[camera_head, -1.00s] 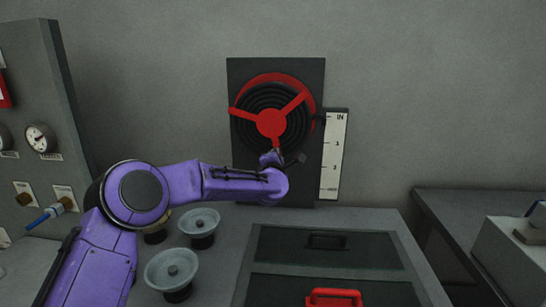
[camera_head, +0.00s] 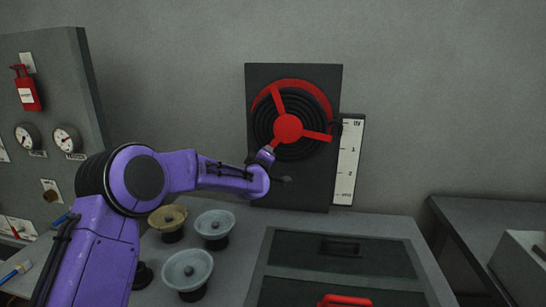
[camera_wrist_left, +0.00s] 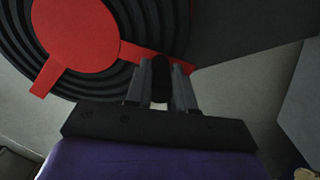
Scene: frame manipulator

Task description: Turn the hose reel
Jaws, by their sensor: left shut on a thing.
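The hose reel, a black coil with a red hub (camera_head: 287,128) and three red spokes, is mounted on a dark upright panel (camera_head: 318,195) on the wall. Its spokes point up-left, right and lower-left. My left gripper (camera_head: 264,157) is at the outer end of the lower-left spoke. In the left wrist view my left gripper (camera_wrist_left: 160,83) is shut on a dark handle (camera_wrist_left: 160,72) beside the end of a red spoke (camera_wrist_left: 140,52). The red hub (camera_wrist_left: 75,30) fills the upper left there. My right gripper is not in view.
Below are grey dishes (camera_head: 188,268), a yellowish dish (camera_head: 167,217) and a red handle (camera_head: 345,299) on the counter. A gauge panel (camera_head: 60,110) stands at left.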

